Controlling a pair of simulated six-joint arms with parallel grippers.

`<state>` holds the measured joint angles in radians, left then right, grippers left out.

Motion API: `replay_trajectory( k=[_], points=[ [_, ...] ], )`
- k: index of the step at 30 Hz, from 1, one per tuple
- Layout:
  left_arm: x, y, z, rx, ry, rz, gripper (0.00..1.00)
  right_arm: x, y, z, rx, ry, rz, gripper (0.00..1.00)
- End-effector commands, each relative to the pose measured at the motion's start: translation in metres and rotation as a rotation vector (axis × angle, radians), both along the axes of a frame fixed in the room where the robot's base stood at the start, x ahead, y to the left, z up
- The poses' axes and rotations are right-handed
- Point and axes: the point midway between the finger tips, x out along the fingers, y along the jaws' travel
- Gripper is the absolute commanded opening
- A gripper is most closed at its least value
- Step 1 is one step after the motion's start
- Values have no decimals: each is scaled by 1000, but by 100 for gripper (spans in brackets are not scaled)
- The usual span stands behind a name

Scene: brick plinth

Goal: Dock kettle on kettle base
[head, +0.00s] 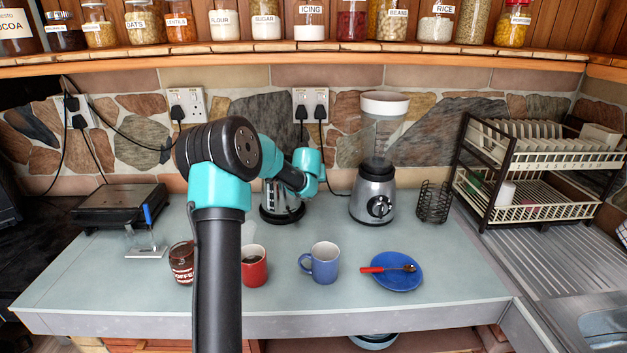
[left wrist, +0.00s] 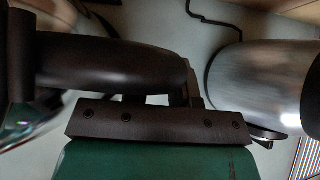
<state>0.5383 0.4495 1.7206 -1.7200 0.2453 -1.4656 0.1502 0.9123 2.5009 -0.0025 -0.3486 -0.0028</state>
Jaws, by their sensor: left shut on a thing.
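The silver kettle (head: 271,198) stands upright toward the back of the counter, partly hidden behind my left arm. The dark kettle base (head: 283,217) shows at its foot. The kettle appears on or just over the base, but I cannot tell whether it is seated. My left gripper (head: 291,179) is at the upper right of the kettle, shut on its handle. In the left wrist view a dark curved handle (left wrist: 110,62) lies by the jaws, with a blurred shiny surface at the left. The fingertips are hidden. My right gripper is out of view.
A blender (head: 372,200) stands close on the right; its silver side shows in the left wrist view (left wrist: 262,75). In front are a red mug (head: 254,268), blue mug (head: 322,263), blue plate (head: 405,278) and coffee jar (head: 181,264). A dish rack (head: 535,190) is at right.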

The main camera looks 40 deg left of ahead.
Motion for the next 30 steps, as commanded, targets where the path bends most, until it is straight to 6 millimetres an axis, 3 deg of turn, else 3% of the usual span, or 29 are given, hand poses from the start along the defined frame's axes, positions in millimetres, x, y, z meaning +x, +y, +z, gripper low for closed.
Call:
replay_trajectory(
  k=[20,21,24,30],
  points=[
    [0,1,-6,5,-2,-1,0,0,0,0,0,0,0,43],
    [0,1,-6,5,-2,-1,25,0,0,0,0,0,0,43],
    [0,0,-7,4,-2,0,35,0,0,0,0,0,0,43],
    [0,0,-10,-1,2,0,35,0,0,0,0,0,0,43]
  ],
)
